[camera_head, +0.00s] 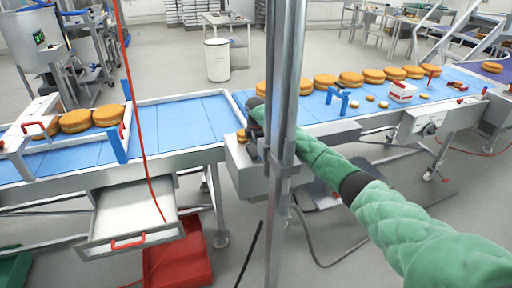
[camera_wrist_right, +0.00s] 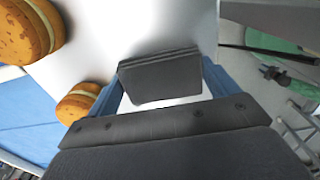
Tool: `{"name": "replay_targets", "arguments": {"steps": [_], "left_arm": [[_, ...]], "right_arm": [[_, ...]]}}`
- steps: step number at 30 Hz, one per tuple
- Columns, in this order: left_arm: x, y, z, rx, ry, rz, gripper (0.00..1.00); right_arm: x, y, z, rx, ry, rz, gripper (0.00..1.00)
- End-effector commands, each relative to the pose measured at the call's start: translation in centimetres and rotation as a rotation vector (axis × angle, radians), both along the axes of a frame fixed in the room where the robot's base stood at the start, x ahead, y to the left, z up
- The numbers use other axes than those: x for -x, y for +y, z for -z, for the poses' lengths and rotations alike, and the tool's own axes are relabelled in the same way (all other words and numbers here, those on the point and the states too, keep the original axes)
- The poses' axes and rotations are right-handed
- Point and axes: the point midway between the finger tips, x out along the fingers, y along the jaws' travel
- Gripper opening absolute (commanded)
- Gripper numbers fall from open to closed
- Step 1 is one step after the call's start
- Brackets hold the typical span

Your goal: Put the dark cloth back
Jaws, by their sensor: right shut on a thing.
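The dark cloth (camera_wrist_right: 160,80) is a folded dark grey pad with layered edges in the right wrist view. It sits between the two blue fingers of my right gripper (camera_wrist_right: 162,70), which is shut on it. In the head view my green right arm reaches to the belt's near edge beside the grey metal box (camera_head: 247,170). The gripper end there is partly hidden by the upright pole, and the cloth cannot be made out. My left gripper is in neither view.
Filled rounds (camera_head: 325,81) line the far side of the blue belt (camera_head: 190,112); two rounds (camera_wrist_right: 78,104) show close left of the gripper. An open drawer (camera_head: 130,215) hangs under the left belt above a red bin (camera_head: 180,260). A grey pole (camera_head: 283,60) stands in front.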

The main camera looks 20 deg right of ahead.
Motion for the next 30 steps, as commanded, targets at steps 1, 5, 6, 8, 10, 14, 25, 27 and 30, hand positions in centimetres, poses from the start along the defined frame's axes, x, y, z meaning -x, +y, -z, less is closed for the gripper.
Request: {"name": "replay_targets", "arguments": {"steps": [1, 5, 6, 8, 10, 14, 25, 27, 30], "left_arm": [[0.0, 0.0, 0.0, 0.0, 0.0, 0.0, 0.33], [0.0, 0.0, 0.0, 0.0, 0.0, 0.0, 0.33], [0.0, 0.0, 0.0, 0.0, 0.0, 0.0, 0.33], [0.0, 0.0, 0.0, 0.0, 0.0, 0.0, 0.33], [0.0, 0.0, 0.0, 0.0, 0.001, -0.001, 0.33], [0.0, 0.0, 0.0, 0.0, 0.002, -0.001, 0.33], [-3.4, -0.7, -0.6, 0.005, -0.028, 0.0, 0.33], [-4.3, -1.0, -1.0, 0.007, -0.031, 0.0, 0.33], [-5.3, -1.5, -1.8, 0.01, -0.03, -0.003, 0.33]], "right_arm": [[0.0, 0.0, 0.0, 0.0, 0.0, 0.0, 0.62], [0.0, 0.0, 0.2, 0.0, 0.0, 0.0, 0.62], [0.0, 0.0, 0.3, 0.0, 0.0, 0.0, 0.88], [0.0, 0.0, 0.2, 0.0, 0.0, 0.0, 1.0], [0.0, 0.0, 0.2, 0.0, 0.0, 0.0, 1.0], [0.0, 0.0, 0.2, 0.0, 0.0, 0.0, 1.0], [-0.1, 0.0, -3.6, -0.001, -0.003, 0.001, 1.0], [-0.1, 0.0, -4.9, -0.001, -0.003, 0.0, 1.0], [-0.1, 0.0, -6.9, 0.0, -0.003, 0.0, 1.0]]}}
